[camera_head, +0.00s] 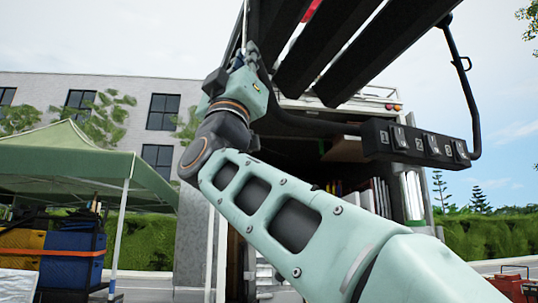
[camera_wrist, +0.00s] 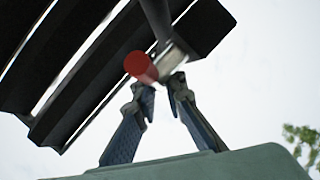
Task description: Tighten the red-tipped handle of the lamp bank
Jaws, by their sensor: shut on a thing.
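The lamp bank (camera_head: 333,52) is a row of long dark panels at the top of the head view. It also shows at the upper left of the wrist view (camera_wrist: 75,85). The red-tipped handle (camera_wrist: 140,66) shows in the wrist view, its round red end pointing towards the camera, with a pale metal part (camera_wrist: 171,62) beside it. My gripper (camera_wrist: 163,86) is shut on the handle, its fingertips at the metal part just below and right of the red tip. In the head view my gripper (camera_head: 249,52) reaches up to the lamp bank's left side; the handle is hard to make out there.
A dark bar with several metal switches or latches (camera_head: 415,142) hangs at the right on a bent tube. The open truck body (camera_head: 345,150) stands behind my arm. A green canopy (camera_head: 75,160) and blue and yellow boxes (camera_head: 75,258) are at the left.

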